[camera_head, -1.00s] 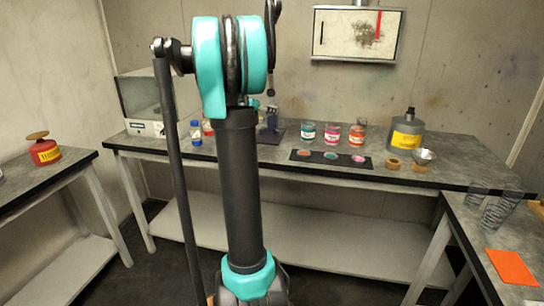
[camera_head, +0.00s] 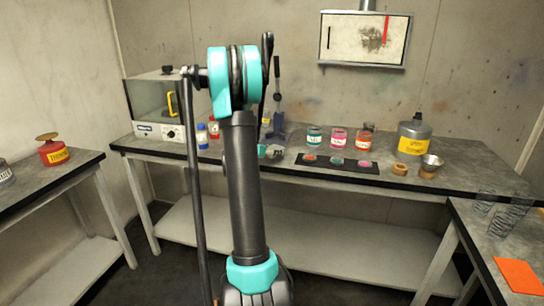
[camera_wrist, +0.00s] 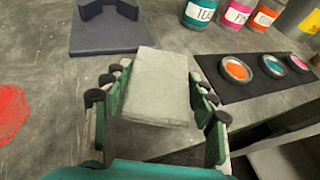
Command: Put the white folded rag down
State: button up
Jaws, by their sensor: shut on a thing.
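The white folded rag (camera_wrist: 160,82) is a pale, flat, thick square in the middle of the wrist view. My gripper (camera_wrist: 157,98) has its dark-tipped green fingers on both sides of the rag and is shut on it. The rag is over the grey bench top (camera_wrist: 45,85); I cannot tell whether it touches the surface. In the head view, my gripper (camera_head: 268,152) shows low at the back bench, partly behind my arm, and the rag cannot be made out there.
A dark stand (camera_wrist: 108,32) lies beyond the rag. To the right are a black strip (camera_wrist: 245,88) with three paint dishes and labelled jars, the nearest teal (camera_wrist: 202,14). A red patch (camera_wrist: 10,112) marks the bench at left. A glass-fronted cabinet (camera_head: 155,105) stands farther left.

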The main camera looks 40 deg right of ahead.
jog(key=shift+f, duration=1.2)
jog(key=shift+f, duration=0.1)
jog(key=o, duration=1)
jog(key=shift+a+r, duration=0.25)
jog(key=shift+a, duration=0.05)
jog(key=v, duration=1.2)
jog(key=s+a+f+m+y, duration=0.4)
jog(key=s+a+m, duration=0.3)
jog(key=a, duration=0.3)
jog(key=s+a+f+m+y, duration=0.4)
jog(key=s+a+m, duration=0.3)
jog(key=s+a, duration=0.2)
jog(key=s+a+f+m+y, duration=0.4)
jog(key=s+a+m, duration=0.3)
jog(key=a, duration=0.5)
jog(key=shift+s+a+m+y, duration=0.15)
jog(key=shift+s+y, duration=0.1)
jog(key=shift+s, duration=0.25)
jog(key=shift+s+a+m+y, duration=0.15)
jog(key=shift+s+a+y, duration=0.1)
jog(key=shift+s, duration=0.25)
